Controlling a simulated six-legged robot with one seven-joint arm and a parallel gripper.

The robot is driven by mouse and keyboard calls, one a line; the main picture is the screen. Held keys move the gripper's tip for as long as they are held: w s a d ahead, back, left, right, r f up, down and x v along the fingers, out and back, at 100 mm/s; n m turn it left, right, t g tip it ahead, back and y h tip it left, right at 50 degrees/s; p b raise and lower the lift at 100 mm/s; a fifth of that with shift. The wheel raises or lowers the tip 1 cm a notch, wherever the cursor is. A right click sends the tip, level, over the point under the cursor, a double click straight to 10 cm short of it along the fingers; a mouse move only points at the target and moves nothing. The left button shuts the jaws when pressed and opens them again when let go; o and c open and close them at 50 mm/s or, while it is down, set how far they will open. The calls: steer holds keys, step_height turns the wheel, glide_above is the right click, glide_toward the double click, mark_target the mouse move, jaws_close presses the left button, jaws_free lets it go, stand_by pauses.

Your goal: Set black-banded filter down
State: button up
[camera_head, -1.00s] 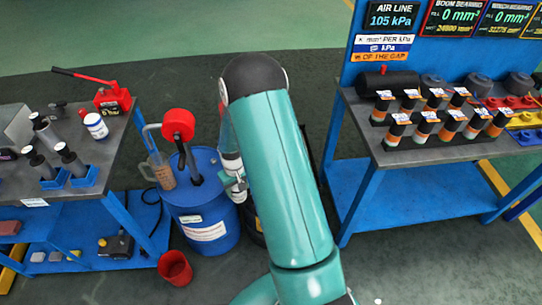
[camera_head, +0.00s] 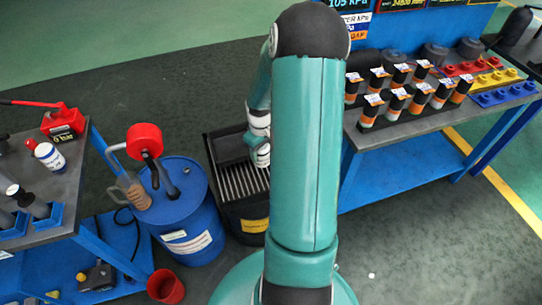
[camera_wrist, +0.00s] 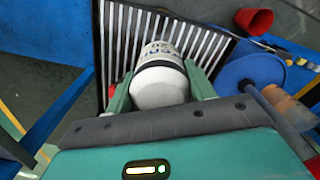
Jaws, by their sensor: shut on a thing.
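The black-banded filter (camera_wrist: 160,85) is a white cylinder with a dark band and some print, seen in the wrist view. My gripper (camera_wrist: 158,78) is shut on it, one green finger on each side. In the head view my gripper (camera_head: 259,153) hangs beside my upper arm, in front of a black bin with a slatted grate (camera_head: 240,182). In the wrist view the grate (camera_wrist: 116,40) lies behind the filter. I cannot tell the exact gap between filter and grate. The filter is mostly hidden in the head view.
A blue drum (camera_head: 188,225) with a red-topped pump (camera_head: 145,141) stands left of the bin. A red bucket (camera_head: 165,286) is on the floor. A bench at left holds a white can (camera_head: 49,156). The right bench (camera_head: 420,123) carries rows of banded cylinders.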

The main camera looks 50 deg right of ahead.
steer(key=s+d+f, duration=0.3)
steer(key=d+f, duration=0.5)
steer(key=d, duration=0.2)
steer(key=shift+d+f, duration=0.15)
steer(key=shift+f, duration=0.8)
steer(key=shift+d+f, duration=0.1)
steer(key=shift+f, duration=0.8)
steer(key=shift+f, duration=0.15)
steer(key=o, duration=1.2)
